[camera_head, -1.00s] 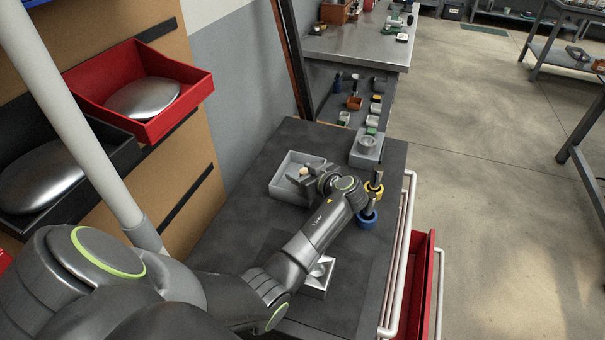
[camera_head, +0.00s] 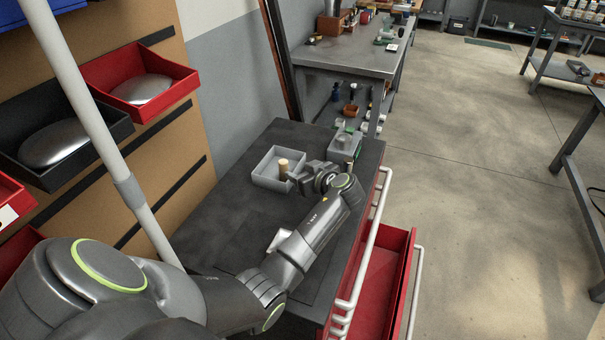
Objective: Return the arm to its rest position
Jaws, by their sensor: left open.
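My left arm comes in from the lower left and reaches out over the dark workbench top (camera_head: 215,215). Its left gripper (camera_head: 296,177) is open, beside the right wall of a grey tray (camera_head: 262,181). An upright light wooden peg (camera_head: 283,167) shows at the tray's right side, close to the fingertips. I see nothing held, and I cannot tell whether the fingers touch the peg or tray. My right gripper is not in view.
A grey box with green on top (camera_head: 345,147) stands beyond the gripper. A pale block (camera_head: 277,239) is partly hidden under my forearm. A red drawer (camera_head: 378,285) stands open at the right. Red (camera_head: 143,85) and black (camera_head: 60,143) bins hang on the left wall panel.

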